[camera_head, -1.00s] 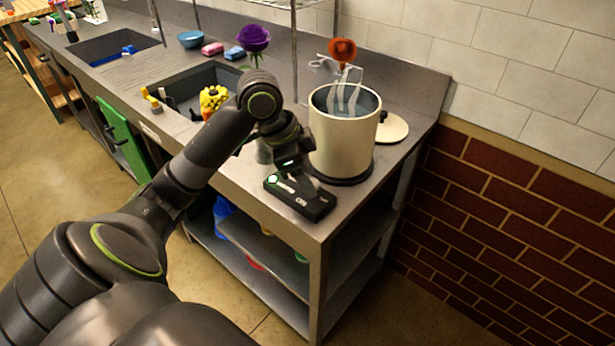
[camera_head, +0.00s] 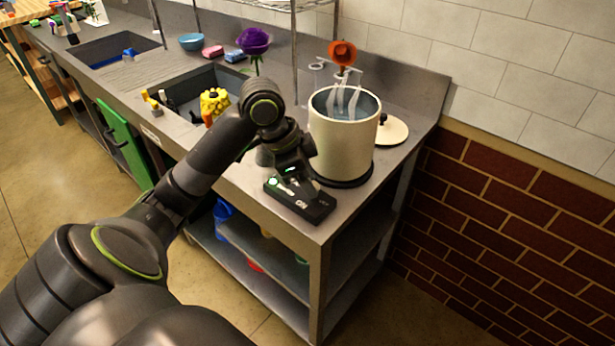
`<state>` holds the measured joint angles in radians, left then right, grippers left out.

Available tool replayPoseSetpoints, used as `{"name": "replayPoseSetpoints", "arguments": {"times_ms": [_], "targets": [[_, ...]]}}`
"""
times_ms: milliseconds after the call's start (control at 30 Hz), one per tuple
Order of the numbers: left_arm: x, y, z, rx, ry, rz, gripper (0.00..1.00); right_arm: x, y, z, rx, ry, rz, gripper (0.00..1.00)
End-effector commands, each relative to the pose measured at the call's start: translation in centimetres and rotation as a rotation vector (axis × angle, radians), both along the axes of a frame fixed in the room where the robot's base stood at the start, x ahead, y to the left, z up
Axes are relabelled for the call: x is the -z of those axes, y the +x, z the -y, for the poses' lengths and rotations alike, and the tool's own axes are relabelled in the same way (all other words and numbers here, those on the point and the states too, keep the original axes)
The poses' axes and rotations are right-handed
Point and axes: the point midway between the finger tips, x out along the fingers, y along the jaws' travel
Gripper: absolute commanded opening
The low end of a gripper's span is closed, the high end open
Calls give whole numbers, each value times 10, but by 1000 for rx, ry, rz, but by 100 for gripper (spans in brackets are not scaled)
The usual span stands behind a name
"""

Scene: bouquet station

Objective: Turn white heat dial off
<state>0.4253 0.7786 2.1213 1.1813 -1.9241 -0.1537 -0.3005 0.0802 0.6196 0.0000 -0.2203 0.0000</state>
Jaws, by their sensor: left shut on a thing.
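A black control box (camera_head: 305,207) lies on the counter in front of the pot, with ON lettering near its right end. The white heat dial (camera_head: 284,186) is on top of the box, mostly covered by my gripper, so its exact setting cannot be read. A small green-white light (camera_head: 271,182) glows at the box's left end. My left gripper (camera_head: 293,184) points down onto the box and is shut on the white dial. My right gripper is not in view.
A sink (camera_head: 190,85) holds a yellow object (camera_head: 213,102). The counter's front edge is close to the box.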

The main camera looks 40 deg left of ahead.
Motion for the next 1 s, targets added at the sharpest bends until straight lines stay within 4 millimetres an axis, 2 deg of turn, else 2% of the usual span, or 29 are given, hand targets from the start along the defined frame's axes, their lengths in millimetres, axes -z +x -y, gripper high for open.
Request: {"name": "replayPoseSetpoints", "arguments": {"times_ms": [367, 1000], "targets": [[-7, -2, 3, -220, -3, -2, 6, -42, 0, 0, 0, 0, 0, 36], [-9, -4, 9, -829, -4, -5, 6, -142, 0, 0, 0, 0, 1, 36]]}}
